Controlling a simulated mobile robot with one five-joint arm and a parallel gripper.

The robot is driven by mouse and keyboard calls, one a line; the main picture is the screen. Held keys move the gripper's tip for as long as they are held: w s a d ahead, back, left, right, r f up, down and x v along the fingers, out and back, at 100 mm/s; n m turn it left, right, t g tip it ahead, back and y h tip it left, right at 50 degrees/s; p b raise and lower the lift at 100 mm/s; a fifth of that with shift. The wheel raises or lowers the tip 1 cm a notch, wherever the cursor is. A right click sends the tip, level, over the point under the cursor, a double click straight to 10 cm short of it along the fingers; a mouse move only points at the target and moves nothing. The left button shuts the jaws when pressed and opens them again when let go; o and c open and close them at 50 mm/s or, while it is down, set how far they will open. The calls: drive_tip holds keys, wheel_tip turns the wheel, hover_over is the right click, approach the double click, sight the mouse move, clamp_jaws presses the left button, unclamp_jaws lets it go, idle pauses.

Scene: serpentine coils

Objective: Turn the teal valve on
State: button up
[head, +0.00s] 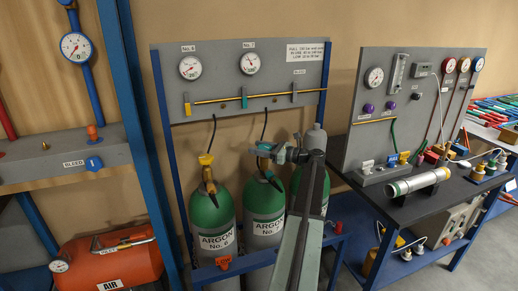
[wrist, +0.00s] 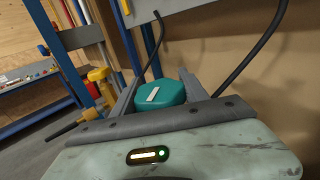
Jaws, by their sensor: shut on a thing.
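The teal valve (wrist: 162,95) is a rounded knob with a white bar mark on top, seen in the wrist view. My gripper (wrist: 158,92) is shut on it, with one dark finger on each side of the knob. In the head view my gripper (head: 266,151) is over the top of the middle green cylinder (head: 264,216), marked Argon. There my gripper and arm hide most of the knob. A small teal lever (head: 244,98) also shows on the grey panel above.
A green cylinder (head: 212,220) with a yellow valve (head: 206,160) stands just left. A third cylinder (head: 325,190) stands right, partly behind my arm. Dark hoses (head: 265,125) hang from the grey panel (head: 280,60). A dark bench (head: 420,195) with a gauge panel is at right.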

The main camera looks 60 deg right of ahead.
drive_tip(key=shift+y, duration=0.3)
drive_tip(key=o, duration=1.4)
drive_tip(key=v, duration=0.8)
